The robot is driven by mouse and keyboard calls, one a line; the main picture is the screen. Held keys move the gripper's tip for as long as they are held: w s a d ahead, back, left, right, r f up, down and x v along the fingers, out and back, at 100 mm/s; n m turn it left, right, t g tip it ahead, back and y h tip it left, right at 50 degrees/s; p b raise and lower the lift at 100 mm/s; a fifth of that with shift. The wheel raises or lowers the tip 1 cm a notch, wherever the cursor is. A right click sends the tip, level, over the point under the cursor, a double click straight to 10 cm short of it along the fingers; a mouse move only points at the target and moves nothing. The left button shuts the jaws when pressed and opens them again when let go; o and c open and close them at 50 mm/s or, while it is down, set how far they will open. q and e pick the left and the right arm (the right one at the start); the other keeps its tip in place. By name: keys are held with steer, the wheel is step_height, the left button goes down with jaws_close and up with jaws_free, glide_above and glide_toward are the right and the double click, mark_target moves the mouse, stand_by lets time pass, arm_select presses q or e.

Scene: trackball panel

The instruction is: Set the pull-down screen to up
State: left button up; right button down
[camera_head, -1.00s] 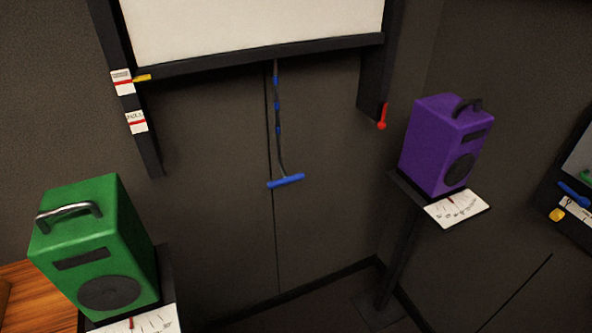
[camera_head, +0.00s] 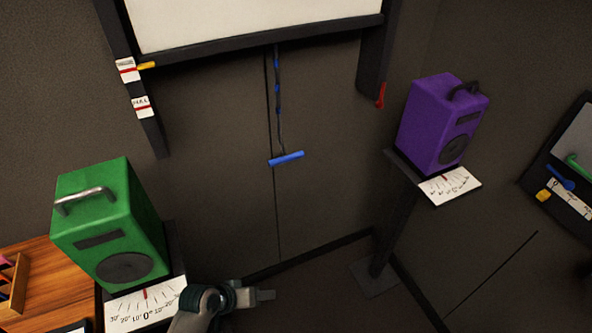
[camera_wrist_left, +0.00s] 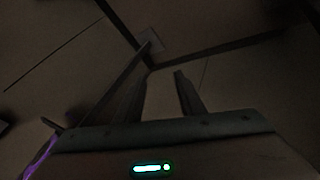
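The white pull-down screen (camera_head: 250,18) hangs at the top of the head view, with a dark bottom bar (camera_head: 260,43). A yellow pointer (camera_head: 147,65) at the bar's left end is beside the upper label (camera_head: 127,69) on the left post. A lower label (camera_head: 141,106) sits below it. A cord with blue beads hangs from the bar to a blue handle (camera_head: 286,158). My left gripper (camera_head: 270,295) is low in the head view, well below the handle and apart from it. In the left wrist view its fingers (camera_wrist_left: 160,82) are apart and empty. My right gripper is not visible.
A green speaker (camera_head: 110,225) stands at left above a scale card (camera_head: 147,303), close to my left arm. A purple speaker (camera_head: 440,120) stands on a stand at right. A red lever (camera_head: 380,95) hangs on the right post. The space before the handle is clear.

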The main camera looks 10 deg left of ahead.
arm_select(q)
steer(key=w+r+n+t+h, duration=0.25)
steer(key=w+r, duration=0.25)
steer(key=w, duration=0.4)
steer(key=n+t+h+p, duration=0.2)
steer(key=n+t, duration=0.5)
steer(key=n, duration=0.2)
glide_toward(296, 156)
steer(key=a, duration=0.1)
steer(key=shift+s+a+g, duration=0.2)
steer(key=shift+s+g, duration=0.05)
steer(key=shift+w+f+m, duration=0.1)
steer(key=shift+m, duration=0.15)
steer(key=b+x, duration=0.3)
steer(key=x, duration=0.8)
steer(key=shift+w+d+f, duration=0.1)
steer(key=shift+w+d, duration=0.15)
steer(key=shift+d, duration=0.05)
steer(key=shift+c, duration=0.4)
jaws_close()
